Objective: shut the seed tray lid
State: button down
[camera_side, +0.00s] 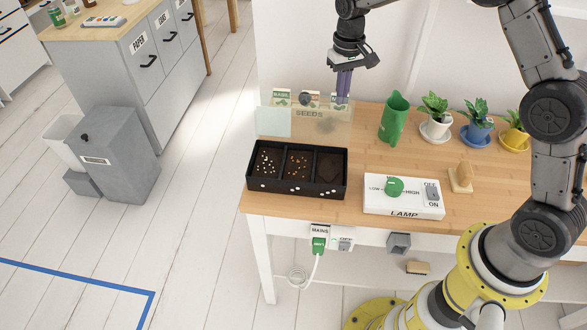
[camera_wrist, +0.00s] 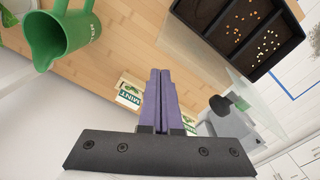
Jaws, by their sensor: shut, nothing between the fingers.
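The black seed tray (camera_side: 252,184) stands at the left of the desk, with three compartments of dark soil and pale and orange seeds. Its clear lid (camera_side: 309,127), lettered SEEDS, is raised open along the tray's back edge. In the wrist view the tray (camera_wrist: 210,38) is at upper right, and the see-through lid (camera_wrist: 258,100) shows faintly below it. My gripper (camera_side: 343,101) points down with purple fingers shut and empty, near the lid's upper right corner. In the wrist view my gripper (camera_wrist: 160,72) has its fingertips together. I cannot tell whether they touch the lid.
Seed packets (camera_side: 281,98) stand behind the lid; the mint packet (camera_wrist: 129,97) is close to my fingers. A green jug (camera_side: 393,118) and several potted plants (camera_side: 437,128) stand to the right. A white lamp control box (camera_side: 405,206) sits right of the tray.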

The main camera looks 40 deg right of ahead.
jog(key=shift+s+a, duration=0.1)
jog(key=shift+a, duration=0.05)
jog(key=shift+s+a, duration=2.05)
jog(key=shift+w+d+r, duration=0.25)
jog(key=shift+r, duration=1.1)
jog(key=shift+w+d+r, duration=0.2)
jog(key=shift+d+r, duration=0.05)
jog(key=shift+r, duration=1.1)
jog(key=shift+w+d+r, duration=0.25)
jog(key=shift+r, duration=1.1)
